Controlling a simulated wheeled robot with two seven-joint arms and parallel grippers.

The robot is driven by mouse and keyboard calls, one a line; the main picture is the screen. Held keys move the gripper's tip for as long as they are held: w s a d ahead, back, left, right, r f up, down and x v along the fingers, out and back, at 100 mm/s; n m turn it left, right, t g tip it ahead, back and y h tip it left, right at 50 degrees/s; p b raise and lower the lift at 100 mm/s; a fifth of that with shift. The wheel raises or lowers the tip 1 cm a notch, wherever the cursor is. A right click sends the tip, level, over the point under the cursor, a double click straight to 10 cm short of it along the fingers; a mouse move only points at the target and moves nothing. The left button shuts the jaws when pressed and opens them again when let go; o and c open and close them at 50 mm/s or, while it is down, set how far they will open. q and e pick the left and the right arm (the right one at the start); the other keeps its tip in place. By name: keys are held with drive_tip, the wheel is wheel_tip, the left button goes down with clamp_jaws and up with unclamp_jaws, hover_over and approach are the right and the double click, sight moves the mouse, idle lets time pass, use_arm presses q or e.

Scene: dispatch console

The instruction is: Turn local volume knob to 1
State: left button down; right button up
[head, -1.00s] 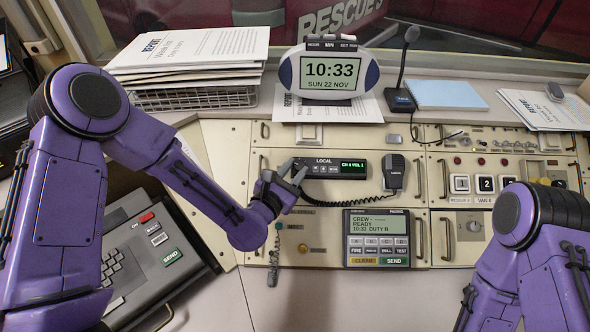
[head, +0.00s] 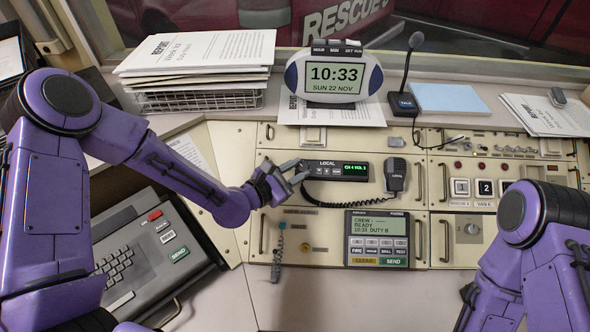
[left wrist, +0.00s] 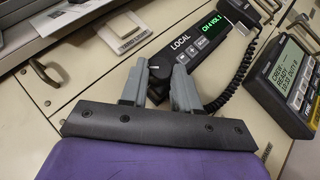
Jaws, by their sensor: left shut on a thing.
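The LOCAL radio (head: 335,170) is a black box on the cream console. Its lit green display (head: 355,168) also shows in the left wrist view (left wrist: 209,25), where it seems to read CH 4 VOL 1; the last digit is small and unsure. My left gripper (head: 300,172) is at the radio's left end, shut on the local volume knob, which the grey fingers mostly hide. In the left wrist view the two fingers (left wrist: 160,75) stand either side of the radio's near end, with a dark gap between them. My right arm shows at the right; its gripper is out of view.
A handset (head: 395,173) with a coiled cord hangs right of the radio. The cord runs just below the gripper. The clock (head: 333,76) stands above.

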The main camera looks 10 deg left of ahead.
use_arm(q)
drive_tip(key=c, duration=1.1)
unclamp_jaws()
drive_tip(key=b+v, duration=0.1)
drive_tip(key=v, duration=0.9)
drive_tip(key=shift+s, duration=0.35)
drive_tip(key=shift+a, duration=0.2)
